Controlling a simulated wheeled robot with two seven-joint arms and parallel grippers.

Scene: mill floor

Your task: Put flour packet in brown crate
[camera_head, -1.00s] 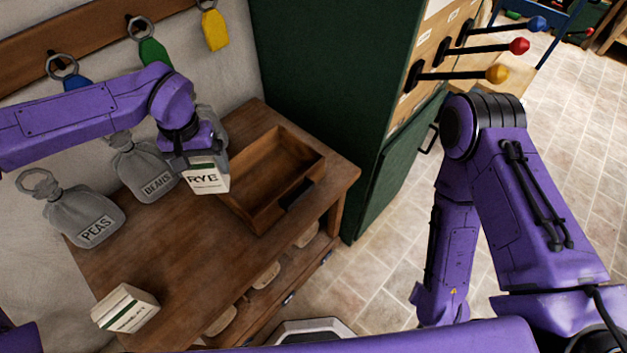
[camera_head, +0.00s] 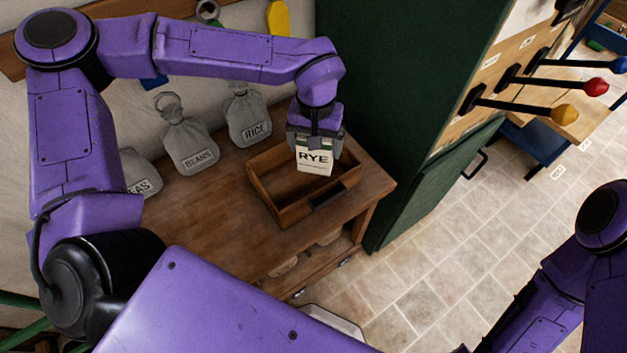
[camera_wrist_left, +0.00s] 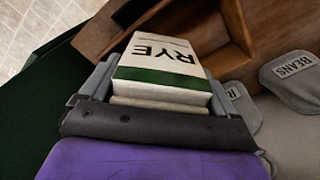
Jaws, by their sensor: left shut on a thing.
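A white flour packet labelled RYE (camera_head: 313,162), with a green band, hangs in my left gripper (camera_head: 315,140). The gripper is shut on the packet's upper part and holds it over the brown crate (camera_head: 270,207). In the left wrist view the packet (camera_wrist_left: 163,60) sits between the fingers, with the crate (camera_wrist_left: 255,25) beyond it. The crate is an open wooden box on the table, and the part of its inside that shows is empty. Whether the packet touches the crate cannot be told. My right arm shows at the lower right, but its gripper is out of view.
A green cabinet (camera_head: 385,100) rises just right of the crate. The wooden table (camera_head: 215,225) is clear left of the crate.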

